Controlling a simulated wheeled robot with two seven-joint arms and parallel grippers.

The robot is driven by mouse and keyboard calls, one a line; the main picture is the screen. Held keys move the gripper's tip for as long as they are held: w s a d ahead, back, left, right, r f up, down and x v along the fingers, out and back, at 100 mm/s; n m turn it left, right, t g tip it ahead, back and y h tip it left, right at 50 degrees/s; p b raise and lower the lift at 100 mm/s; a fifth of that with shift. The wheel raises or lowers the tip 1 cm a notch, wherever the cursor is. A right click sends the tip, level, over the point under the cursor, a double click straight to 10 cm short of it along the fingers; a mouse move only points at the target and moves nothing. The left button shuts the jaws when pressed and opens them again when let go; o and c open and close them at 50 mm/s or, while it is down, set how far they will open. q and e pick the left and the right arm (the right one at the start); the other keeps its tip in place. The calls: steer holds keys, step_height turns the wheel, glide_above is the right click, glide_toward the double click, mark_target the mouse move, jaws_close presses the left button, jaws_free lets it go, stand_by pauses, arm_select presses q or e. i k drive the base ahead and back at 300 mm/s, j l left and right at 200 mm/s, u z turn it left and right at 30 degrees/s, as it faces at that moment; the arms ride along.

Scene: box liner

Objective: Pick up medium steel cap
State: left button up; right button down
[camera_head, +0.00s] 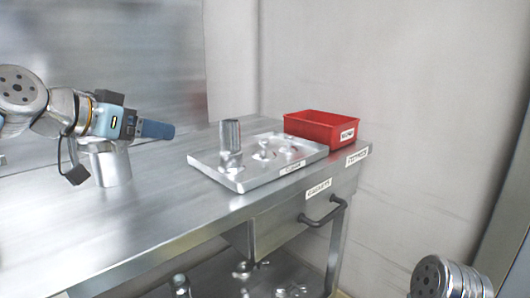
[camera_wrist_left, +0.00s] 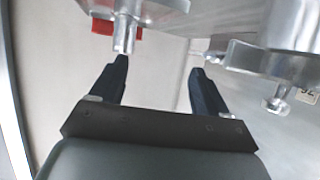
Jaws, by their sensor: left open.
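Several small steel pieces (camera_head: 268,150) stand on a steel tray (camera_head: 240,185) on the bench, to the right of a tall upright steel cylinder (camera_head: 230,136). I cannot tell which is the medium steel cap. My left gripper (camera_head: 168,130) is above the bench, left of the tray and apart from it, pointing right. In the left wrist view its two dark fingers (camera_wrist_left: 155,82) are spread with nothing between them. Beyond the left fingertip is a stemmed steel piece (camera_wrist_left: 126,35); a mushroom-shaped one (camera_wrist_left: 279,100) is at the right. My right gripper is not in view.
A red bin (camera_head: 318,133) stands behind the tray at the bench's far end. A wide steel cylinder (camera_head: 112,168) stands under my left forearm. The front of the bench (camera_head: 130,225) is clear. A drawer handle (camera_head: 325,216) juts out below. More steel parts lie on the lower shelf.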

mark_target(264, 154)
steer(key=k+l, duration=0.3)
steer(key=k, duration=0.15)
steer(key=k+l, duration=0.3)
steer(key=k, duration=0.15)
